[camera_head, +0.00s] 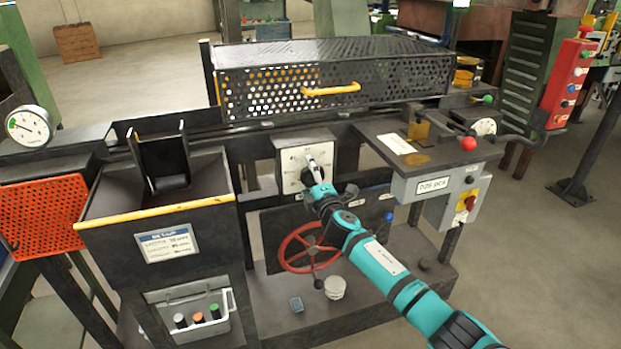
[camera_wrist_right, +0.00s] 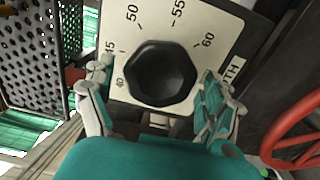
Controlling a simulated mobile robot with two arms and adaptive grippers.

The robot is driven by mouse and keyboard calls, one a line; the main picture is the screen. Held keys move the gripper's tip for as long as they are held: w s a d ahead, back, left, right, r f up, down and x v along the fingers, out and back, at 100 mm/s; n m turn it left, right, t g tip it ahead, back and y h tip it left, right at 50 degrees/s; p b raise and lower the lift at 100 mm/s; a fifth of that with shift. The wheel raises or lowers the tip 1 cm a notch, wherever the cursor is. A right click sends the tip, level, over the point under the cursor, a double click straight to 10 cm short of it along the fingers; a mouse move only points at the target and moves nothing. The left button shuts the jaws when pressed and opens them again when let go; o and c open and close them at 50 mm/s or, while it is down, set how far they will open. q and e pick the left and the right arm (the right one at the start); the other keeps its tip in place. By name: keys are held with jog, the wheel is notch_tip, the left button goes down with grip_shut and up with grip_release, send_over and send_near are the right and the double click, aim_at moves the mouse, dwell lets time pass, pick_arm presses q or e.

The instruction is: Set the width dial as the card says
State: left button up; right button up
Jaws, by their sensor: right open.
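The width dial (camera_head: 293,178) is a pale square plate on the front of the machine. In the right wrist view its black faceted knob (camera_wrist_right: 162,72) sits on a plate marked 40, 45, 50, 55 and 60, with a label ending in "TH". I cannot make out a pointer. My right gripper (camera_head: 314,172) is open at the dial, its fingers on either side of the knob; contact is unclear. A white printed card (camera_head: 168,243) is on the dark box at left, and a pale card (camera_head: 396,144) lies on the right shelf; their text is too small to read. My left gripper is out of view.
A red handwheel (camera_head: 306,247) is just below the dial. A perforated guard (camera_head: 400,89) with a yellow handle is above it. A red-knobbed lever (camera_head: 468,144) and a grey counter box (camera_head: 432,185) are at right. Open floor lies further right.

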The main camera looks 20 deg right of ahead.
jog(key=s, duration=1.2)
jog(key=shift+d, duration=0.2)
